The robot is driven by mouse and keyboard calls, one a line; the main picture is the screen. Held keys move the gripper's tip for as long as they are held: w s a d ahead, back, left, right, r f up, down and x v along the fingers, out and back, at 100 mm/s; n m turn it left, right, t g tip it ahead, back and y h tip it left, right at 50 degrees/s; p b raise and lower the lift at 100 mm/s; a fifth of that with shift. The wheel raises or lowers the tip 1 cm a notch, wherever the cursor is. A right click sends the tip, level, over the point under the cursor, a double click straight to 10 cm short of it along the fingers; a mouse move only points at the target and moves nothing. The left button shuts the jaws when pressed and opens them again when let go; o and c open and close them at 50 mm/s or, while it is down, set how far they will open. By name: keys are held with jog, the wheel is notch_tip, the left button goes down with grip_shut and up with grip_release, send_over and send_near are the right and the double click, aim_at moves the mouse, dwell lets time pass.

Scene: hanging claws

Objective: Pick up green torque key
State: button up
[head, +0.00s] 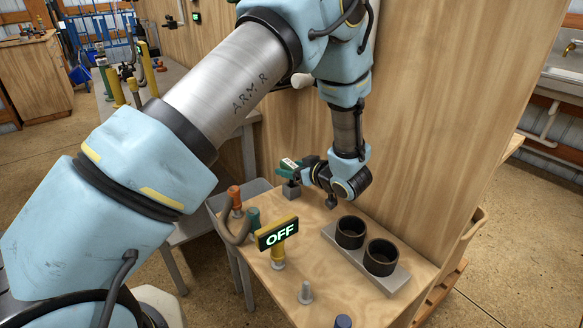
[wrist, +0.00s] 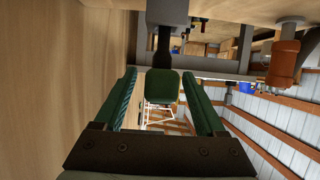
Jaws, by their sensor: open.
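The green torque key (wrist: 166,86) shows in the wrist view as a green block-shaped handle on a dark shaft (wrist: 163,50), which meets a grey mount (wrist: 166,12). My gripper (wrist: 160,78) is open, with one green-padded finger on each side of the handle. The handle lies at or just beyond the fingertips, and I cannot tell whether either finger touches it. In the head view my gripper (head: 291,170) is low over the table's back edge, above a small grey block. There the green key and green fingers overlap and are hard to separate.
A wooden table (head: 335,280) holds a grey rack with two black cups (head: 350,232), a yellow post with an OFF sign (head: 278,234), and a grey peg (head: 306,292). An orange-handled piece (head: 235,196) stands left of the sign. A wooden wall (head: 440,110) rises close behind.

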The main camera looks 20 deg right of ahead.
jog(key=shift+w+f, duration=0.1)
jog(key=shift+w, duration=0.1)
grip_shut()
dwell(0.5)
